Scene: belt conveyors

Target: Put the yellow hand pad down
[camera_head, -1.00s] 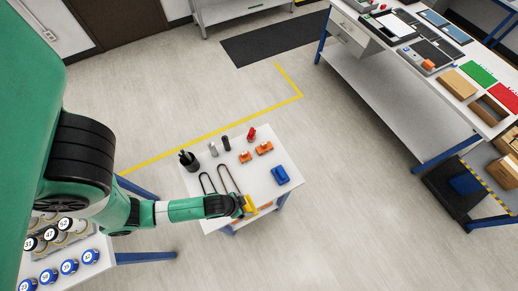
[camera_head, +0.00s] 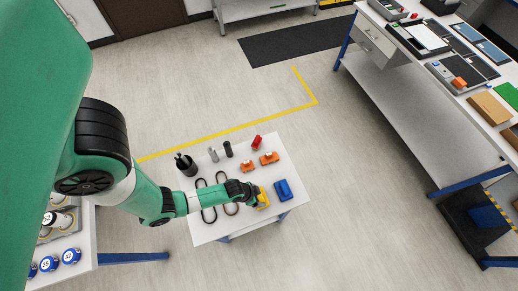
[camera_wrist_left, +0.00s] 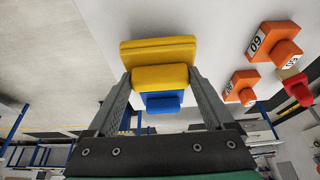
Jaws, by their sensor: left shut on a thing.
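The yellow hand pad (camera_head: 264,198) is at the tip of my left gripper (camera_head: 257,196), over the right part of the small white table (camera_head: 237,222). In the left wrist view the fingers stand on either side of the pad's yellow handle (camera_wrist_left: 160,76), with its wider yellow plate (camera_wrist_left: 158,50) beyond. The left gripper is shut on it. I cannot tell whether the pad touches the tabletop. A blue hand pad (camera_head: 283,190) lies just right of it; blue also shows between the fingers (camera_wrist_left: 160,101). My right gripper is not in view.
Orange numbered blocks (camera_head: 269,158), a red piece (camera_head: 257,141), dark cylinders and a black pen cup (camera_head: 186,165) stand along the table's back. Two dark loops (camera_head: 207,199) lie left of the gripper. The front strip is clear.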

